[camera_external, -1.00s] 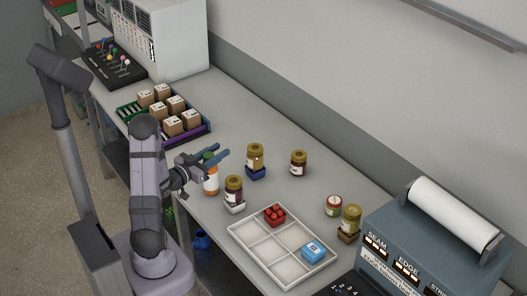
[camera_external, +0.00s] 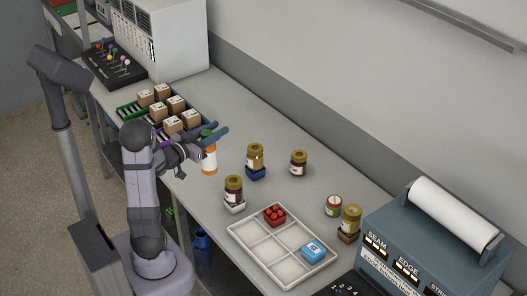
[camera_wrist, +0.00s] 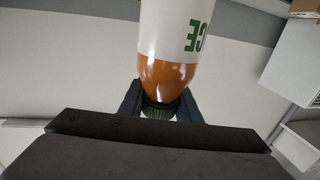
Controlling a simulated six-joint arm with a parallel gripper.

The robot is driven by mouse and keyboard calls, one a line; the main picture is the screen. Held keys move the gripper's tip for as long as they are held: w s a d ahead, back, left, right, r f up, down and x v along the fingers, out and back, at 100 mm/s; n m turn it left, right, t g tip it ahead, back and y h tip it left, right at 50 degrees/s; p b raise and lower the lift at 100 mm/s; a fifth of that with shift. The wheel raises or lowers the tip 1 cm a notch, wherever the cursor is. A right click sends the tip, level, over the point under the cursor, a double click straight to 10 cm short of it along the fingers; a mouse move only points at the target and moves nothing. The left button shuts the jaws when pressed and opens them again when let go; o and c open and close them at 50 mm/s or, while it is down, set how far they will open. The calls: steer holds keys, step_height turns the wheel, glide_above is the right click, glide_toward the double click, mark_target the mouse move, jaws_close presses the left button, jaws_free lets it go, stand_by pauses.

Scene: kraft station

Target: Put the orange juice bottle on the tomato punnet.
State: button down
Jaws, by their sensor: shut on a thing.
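The orange juice bottle (camera_external: 209,161), orange with a white label and a green cap, is held upright in my gripper (camera_external: 212,138) above the left part of the bench. My gripper is shut on it near the cap. In the wrist view the bottle (camera_wrist: 176,45) hangs between the two fingers, which close around its green cap end. The tomato punnet (camera_external: 274,215), a small red tub of red tomatoes, sits in the back left compartment of the white divided tray (camera_external: 262,270), to the right of and nearer than my gripper.
Jars stand between my gripper and the tray: one on a white block (camera_external: 234,190), one on a blue block (camera_external: 255,158), another behind (camera_external: 298,162). A blue package (camera_external: 312,250) lies in the tray. Small boxes (camera_external: 172,125) stand in crates behind my gripper.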

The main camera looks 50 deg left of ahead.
steer(key=shift+r, duration=0.15)
step_height(320, 180, up, 11)
steer(key=w+d+m+g+h, duration=0.1)
steer(key=w+d+m+h, duration=0.25)
steer(key=d, duration=0.55)
steer(key=w+d+m+h+b, duration=0.15)
steer(key=d+h, duration=0.25)
steer(key=d, duration=0.6)
steer(key=w+d+m+g+h, duration=0.1)
steer(key=w+d+m+h, duration=0.25)
steer(key=d, duration=0.55)
step_height(320, 180, down, 16)
steer(key=shift+r+n+h, duration=0.15)
steer(key=shift+n+h, duration=0.15)
steer(key=shift+n, duration=0.15)
steer(key=shift+w, duration=0.1)
